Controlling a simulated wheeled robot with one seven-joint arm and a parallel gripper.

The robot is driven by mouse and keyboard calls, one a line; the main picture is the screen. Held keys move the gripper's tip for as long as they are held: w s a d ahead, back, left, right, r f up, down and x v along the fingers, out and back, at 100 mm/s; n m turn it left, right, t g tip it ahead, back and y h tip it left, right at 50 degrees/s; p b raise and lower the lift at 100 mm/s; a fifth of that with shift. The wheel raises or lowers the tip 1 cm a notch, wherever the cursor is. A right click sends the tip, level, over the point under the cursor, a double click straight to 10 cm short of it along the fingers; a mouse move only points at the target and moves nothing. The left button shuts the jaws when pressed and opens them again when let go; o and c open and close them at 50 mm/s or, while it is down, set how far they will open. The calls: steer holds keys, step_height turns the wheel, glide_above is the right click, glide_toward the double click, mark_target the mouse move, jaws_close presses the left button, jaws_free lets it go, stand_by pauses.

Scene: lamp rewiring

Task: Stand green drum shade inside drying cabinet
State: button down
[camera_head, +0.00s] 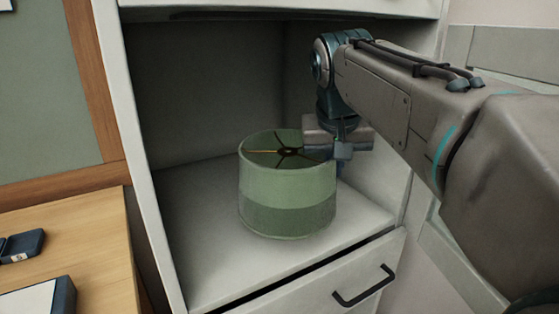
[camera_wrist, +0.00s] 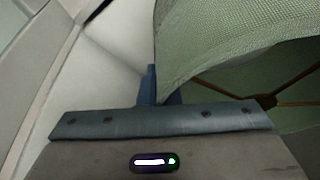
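The green drum shade (camera_head: 286,195) is upright inside the open drying cabinet (camera_head: 190,200). Its lower band is darker green, and a spoked wire fitter shows in its open top. Its base is at or just above the cabinet floor; I cannot tell if it touches. My gripper (camera_head: 340,152) is at the right side of the shade's top rim, with its fingers close together and shut on the shade wall. In the wrist view the shade (camera_wrist: 220,45) fills the upper right, and the fingers of my gripper (camera_wrist: 160,88) meet its edge; one finger is partly hidden.
A drawer (camera_head: 340,285) with a black handle is below the cabinet floor. A wooden desk (camera_head: 90,235) with dark boxes stands at the left. My arm reaches in from the right, near the cabinet's right wall. Cabinet floor is bare left of the shade.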

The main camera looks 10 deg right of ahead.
mark_target(296, 136)
steer(key=w+a, duration=0.1)
steer(key=w, duration=0.2)
steer(key=w+a, duration=0.2)
steer(key=w, duration=0.2)
steer(key=w+a+p, duration=0.1)
steer(key=w, duration=0.3)
steer(key=shift+w+a, duration=0.15)
steer(key=shift+a, duration=0.2)
steer(key=shift+f+b, duration=0.6)
steer(key=shift+f, duration=1.1)
steer(key=shift+f+b, duration=0.35)
steer(key=shift+f, duration=0.3)
steer(key=c, duration=1.6)
jaws_free()
steer(key=shift+c, duration=0.2)
steer(key=v, duration=0.2)
steer(key=p+v, duration=0.1)
steer(key=v, duration=0.1)
steer(key=p+v, duration=0.1)
steer(key=v, duration=0.1)
steer(key=shift+w+r, duration=0.2)
steer(key=shift+r, duration=0.2)
steer(key=s+a+b, duration=0.1)
steer(key=s+a, duration=0.3)
steer(key=s, duration=0.7)
steer(key=shift+s+f, duration=0.2)
steer(key=shift+f, duration=0.05)
